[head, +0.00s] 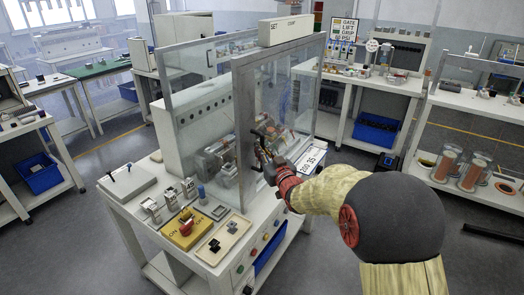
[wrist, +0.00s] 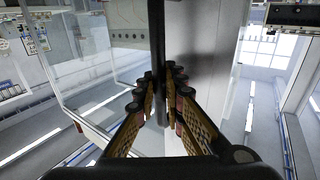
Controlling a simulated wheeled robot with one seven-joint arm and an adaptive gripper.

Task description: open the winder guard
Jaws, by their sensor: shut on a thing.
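The winder guard (head: 243,100) is a clear panel in a grey frame on the machine at the middle of the head view. My gripper (head: 264,152) is at the front of this panel, by a dark handle. In the wrist view my gripper (wrist: 164,92) has its fingers closed on a dark upright bar (wrist: 158,45), which looks like the guard's handle. The grey frame of the guard (wrist: 196,65) stands just right of the fingers. I cannot tell how far the guard stands open. My arm hides part of the guard's lower right.
Behind the clear panels is the winder machinery (head: 218,158). A yellow block with a red button (head: 186,228) and several small fixtures stand on the bench front. A white label plate (head: 308,164) is beside my wrist. Other benches stand around; the floor (head: 112,150) at left is clear.

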